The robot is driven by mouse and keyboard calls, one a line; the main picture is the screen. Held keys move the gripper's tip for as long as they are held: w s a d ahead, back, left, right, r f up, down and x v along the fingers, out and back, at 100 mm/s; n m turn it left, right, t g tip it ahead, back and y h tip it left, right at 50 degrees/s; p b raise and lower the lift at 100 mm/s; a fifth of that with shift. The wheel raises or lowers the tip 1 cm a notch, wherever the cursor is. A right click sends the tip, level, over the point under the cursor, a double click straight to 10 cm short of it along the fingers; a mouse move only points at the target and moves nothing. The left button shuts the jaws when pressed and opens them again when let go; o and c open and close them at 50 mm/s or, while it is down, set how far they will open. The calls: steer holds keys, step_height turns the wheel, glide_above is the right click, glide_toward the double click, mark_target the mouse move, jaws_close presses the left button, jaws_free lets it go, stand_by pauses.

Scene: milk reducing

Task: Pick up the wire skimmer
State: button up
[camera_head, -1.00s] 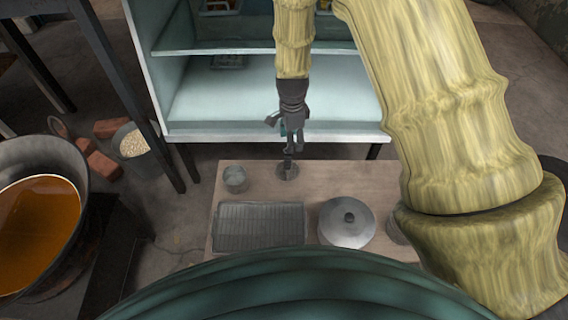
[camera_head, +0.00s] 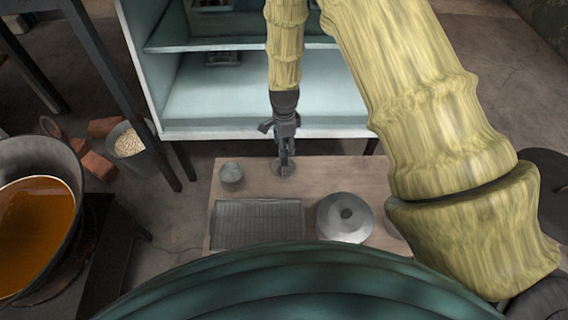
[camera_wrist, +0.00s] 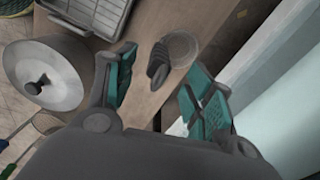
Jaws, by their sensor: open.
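What looks like the wire skimmer is a pale round disc with a dark ridged handle on the wooden table. In the wrist view its disc (camera_wrist: 181,47) shows right of centre, with the handle (camera_wrist: 157,66) pointing toward the camera. In the head view its disc (camera_head: 284,168) lies near the table's far edge, partly hidden by my gripper. My gripper (camera_head: 284,150) points down over it. In the wrist view the teal fingers of my gripper (camera_wrist: 163,62) are open and apart, with the handle between them in the picture. I cannot tell whether they touch it.
On the table (camera_head: 330,172) a small cup (camera_head: 231,174) stands left of my gripper. A wire rack (camera_head: 257,222) and a lidded pot (camera_head: 345,217) are nearer. The open pale cabinet (camera_head: 250,95) stands just beyond. A wok of orange liquid (camera_head: 35,225) is at far left.

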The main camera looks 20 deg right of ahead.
mark_target(285, 162)
steer(key=shift+f, duration=1.6)
steer(key=shift+s, duration=0.1)
steer(key=shift+c, duration=0.2)
jaws_close()
steer(key=shift+r, duration=0.1)
